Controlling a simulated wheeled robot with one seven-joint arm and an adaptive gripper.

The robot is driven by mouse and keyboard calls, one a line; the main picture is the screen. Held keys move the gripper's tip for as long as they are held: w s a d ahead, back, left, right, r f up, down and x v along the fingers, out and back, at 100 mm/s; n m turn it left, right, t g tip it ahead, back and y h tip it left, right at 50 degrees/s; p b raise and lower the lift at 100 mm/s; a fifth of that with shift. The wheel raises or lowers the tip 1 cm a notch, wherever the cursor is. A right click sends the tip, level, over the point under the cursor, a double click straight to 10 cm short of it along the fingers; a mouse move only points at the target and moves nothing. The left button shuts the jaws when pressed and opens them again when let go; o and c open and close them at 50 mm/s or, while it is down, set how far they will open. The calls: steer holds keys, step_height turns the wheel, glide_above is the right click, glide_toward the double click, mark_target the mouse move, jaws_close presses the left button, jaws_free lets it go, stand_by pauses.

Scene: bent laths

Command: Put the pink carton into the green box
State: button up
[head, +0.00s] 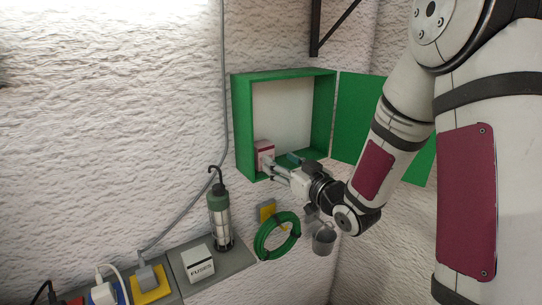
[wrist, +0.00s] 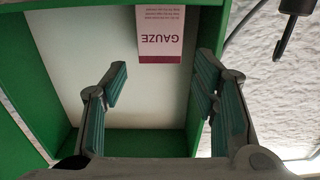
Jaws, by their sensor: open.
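The pink carton (head: 264,148), a small pink and white box, stands inside the green box at its lower left corner. In the wrist view the carton (wrist: 164,30) shows upside-down GAUZE lettering and lies beyond my fingertips, not between them. The green box (head: 242,125) is an open-fronted wall cabinet with a pale back; its green rim also fills the sides of the wrist view (wrist: 40,90). My gripper (head: 270,167) is at the box's lower front edge, close to the carton. In the wrist view its fingers (wrist: 161,78) are spread, with nothing between them.
The green door (head: 358,115) hangs open to the right, partly behind my arm.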

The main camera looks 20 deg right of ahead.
steer(key=s+d+r+m+g+h, duration=0.1)
steer(key=s+d+r+g+h, duration=0.15)
steer(key=s, duration=0.35)
steer(key=s+d+r+m+g+h, duration=0.1)
steer(key=s+r+g+h, duration=0.25)
steer(key=s, duration=0.25)
steer(key=s+a+g, duration=0.2)
steer(key=s, duration=0.8)
steer(key=s+a+m+g, duration=0.1)
steer(key=s+a+g, duration=0.1)
steer(key=s, duration=0.8)
steer(key=shift+s+a+m+g, duration=0.15)
steer(key=shift+a+m+g, duration=0.2)
steer(key=shift+g, duration=0.45)
